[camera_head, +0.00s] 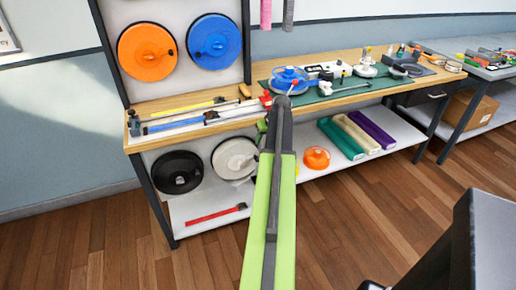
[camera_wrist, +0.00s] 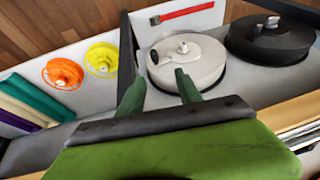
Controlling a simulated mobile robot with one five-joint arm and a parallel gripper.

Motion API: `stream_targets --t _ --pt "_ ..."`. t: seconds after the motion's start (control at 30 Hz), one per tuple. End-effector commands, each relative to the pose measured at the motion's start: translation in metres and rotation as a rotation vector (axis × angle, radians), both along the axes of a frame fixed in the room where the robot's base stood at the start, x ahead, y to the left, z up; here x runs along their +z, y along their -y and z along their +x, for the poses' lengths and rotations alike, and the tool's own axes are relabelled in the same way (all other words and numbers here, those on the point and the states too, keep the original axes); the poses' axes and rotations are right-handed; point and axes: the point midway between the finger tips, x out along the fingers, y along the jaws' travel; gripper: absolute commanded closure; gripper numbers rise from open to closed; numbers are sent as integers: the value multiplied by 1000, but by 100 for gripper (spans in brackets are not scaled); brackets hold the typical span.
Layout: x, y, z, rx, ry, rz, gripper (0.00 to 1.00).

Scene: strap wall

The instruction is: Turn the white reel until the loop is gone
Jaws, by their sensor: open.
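The white reel (camera_head: 232,157) hangs on the panel under the bench, left of my arm. It also shows in the wrist view (camera_wrist: 205,68), with a pale hub in its middle and a small dark knob near its left edge. My gripper (camera_wrist: 159,80) is open and empty, its dark green fingers spread in front of the reel's lower left edge in that view. I cannot tell whether a finger touches the reel. In the head view my arm hides most of the gripper. I cannot make out a loop of strap clearly in either view.
A black reel (camera_head: 178,172) hangs close beside the white one. Orange (camera_head: 147,66) and blue (camera_head: 214,55) reels hang above the bench. A red strap tool (camera_head: 215,214) lies on the lower shelf (camera_head: 186,232). An orange spool (camera_head: 316,157) and coloured rolls sit right of my arm.

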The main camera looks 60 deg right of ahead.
Motion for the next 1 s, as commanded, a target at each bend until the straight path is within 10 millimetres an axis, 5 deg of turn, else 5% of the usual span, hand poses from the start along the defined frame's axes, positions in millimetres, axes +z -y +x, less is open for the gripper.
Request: stream_targets --t 0.37,1.0 --pt "-6 13 -9 -15 5 -6 59" --pt "-110 28 31 -15 5 -6 59"
